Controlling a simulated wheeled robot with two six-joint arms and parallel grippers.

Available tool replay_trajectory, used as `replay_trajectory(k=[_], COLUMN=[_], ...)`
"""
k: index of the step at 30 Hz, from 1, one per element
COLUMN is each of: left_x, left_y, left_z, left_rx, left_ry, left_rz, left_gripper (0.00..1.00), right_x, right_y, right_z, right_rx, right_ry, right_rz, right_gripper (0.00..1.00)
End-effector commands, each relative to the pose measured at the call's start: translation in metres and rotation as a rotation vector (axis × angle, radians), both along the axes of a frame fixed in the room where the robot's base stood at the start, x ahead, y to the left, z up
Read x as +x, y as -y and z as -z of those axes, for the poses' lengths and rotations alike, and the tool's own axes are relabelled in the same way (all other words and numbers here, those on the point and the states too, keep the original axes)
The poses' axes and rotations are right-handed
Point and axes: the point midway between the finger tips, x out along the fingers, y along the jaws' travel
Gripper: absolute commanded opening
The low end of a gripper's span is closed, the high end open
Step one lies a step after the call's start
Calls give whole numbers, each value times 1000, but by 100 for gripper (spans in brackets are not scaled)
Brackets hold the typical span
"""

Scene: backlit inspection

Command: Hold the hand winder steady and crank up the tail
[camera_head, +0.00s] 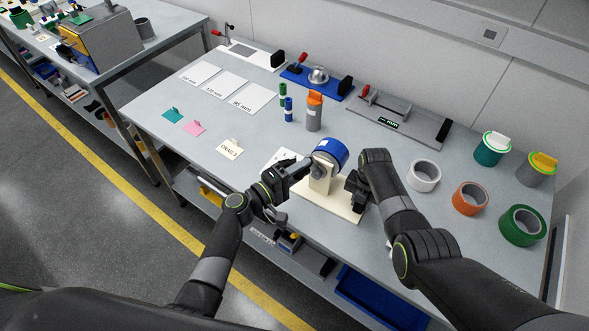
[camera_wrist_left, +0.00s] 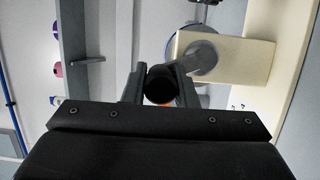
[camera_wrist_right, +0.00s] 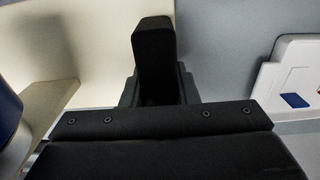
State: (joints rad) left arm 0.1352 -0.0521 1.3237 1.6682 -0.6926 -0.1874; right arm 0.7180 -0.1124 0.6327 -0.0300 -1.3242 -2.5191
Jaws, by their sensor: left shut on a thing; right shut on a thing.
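The hand winder has a cream base (camera_head: 338,206), a cream upright post (camera_head: 319,182) and a blue drum (camera_head: 331,150). It stands at the front of the bench. My left gripper (camera_head: 302,170) is shut on the round black crank knob (camera_wrist_left: 160,84), left of the post; a grey crank arm (camera_wrist_left: 197,57) runs from it to the post. My right gripper (camera_head: 357,188) is at the right end of the base. In the right wrist view it is shut on an upright black block (camera_wrist_right: 153,48), apparently the winder's handle. Its lower part is hidden by the fingers.
White (camera_head: 424,175), orange (camera_head: 470,198) and green (camera_head: 522,225) rolls stand at the right. An orange-capped grey bottle (camera_head: 314,112) stands behind the winder. A DRAG 2 card (camera_head: 230,149) lies left. Fixtures line the back, including a blue one (camera_head: 316,82).

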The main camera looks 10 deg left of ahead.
Motion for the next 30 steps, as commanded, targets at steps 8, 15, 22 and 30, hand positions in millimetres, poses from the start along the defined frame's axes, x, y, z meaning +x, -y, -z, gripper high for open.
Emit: replay_trajectory(k=[8, 15, 22, 30], left_x=[-1, -8, -9, -8], left_y=[2, 17, 20, 19], left_z=[1, -1, -1, -2], left_rx=[1, 0, 3, 3], left_ry=[-4, -5, -7, -4], left_rz=[2, 1, 0, -1], left_gripper=[9, 9, 9, 51], right_x=[-2, -3, -3, -2], right_y=[-3, -4, -4, -3], right_z=[2, 2, 2, 2], right_rx=[7, 7, 7, 7], right_ry=[-6, -7, -7, -6], right_rz=[-3, -3, -3, -2], right_gripper=[0, 0, 0, 0])
